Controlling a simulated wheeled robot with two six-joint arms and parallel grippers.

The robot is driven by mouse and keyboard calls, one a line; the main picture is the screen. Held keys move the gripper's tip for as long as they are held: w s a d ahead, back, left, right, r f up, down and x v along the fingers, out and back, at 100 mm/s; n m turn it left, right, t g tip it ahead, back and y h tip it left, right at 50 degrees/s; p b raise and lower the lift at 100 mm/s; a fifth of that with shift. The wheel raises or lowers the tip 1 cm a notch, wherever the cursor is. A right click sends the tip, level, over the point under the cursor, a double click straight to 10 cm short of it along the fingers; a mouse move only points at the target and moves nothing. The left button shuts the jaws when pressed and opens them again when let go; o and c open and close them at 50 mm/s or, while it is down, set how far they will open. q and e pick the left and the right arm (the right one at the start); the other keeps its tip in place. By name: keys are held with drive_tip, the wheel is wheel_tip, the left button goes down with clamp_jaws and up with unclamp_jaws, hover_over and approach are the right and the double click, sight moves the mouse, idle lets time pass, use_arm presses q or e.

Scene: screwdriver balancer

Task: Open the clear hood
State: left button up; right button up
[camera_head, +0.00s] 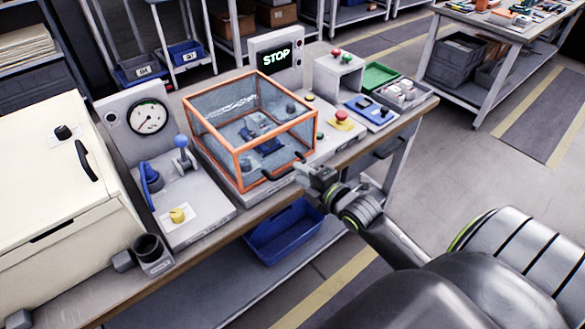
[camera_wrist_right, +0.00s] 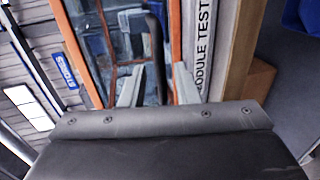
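The clear hood (camera_head: 235,135) is a see-through box with an orange frame, closed over a fixture on the bench. Its dark handle (camera_head: 277,172) runs along the lower front edge. My right gripper (camera_head: 302,171) is at the right part of this handle. In the right wrist view the two grey fingers (camera_wrist_right: 157,88) are apart, and the black handle (camera_wrist_right: 154,45) appears between them with gaps on both sides. I cannot tell how deep the handle sits between the fingers. My left gripper is not in view.
A green STOP screen (camera_head: 277,60) stands behind the hood. A gauge panel (camera_head: 148,117) with a blue-knobbed lever is to its left, beside a cream cabinet (camera_head: 60,200). A red button (camera_head: 341,117) and small trays are to the right. A blue bin (camera_head: 283,232) sits below.

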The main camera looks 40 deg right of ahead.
sight(292, 169)
drive_tip(key=shift+x, duration=2.05)
clamp_jaws()
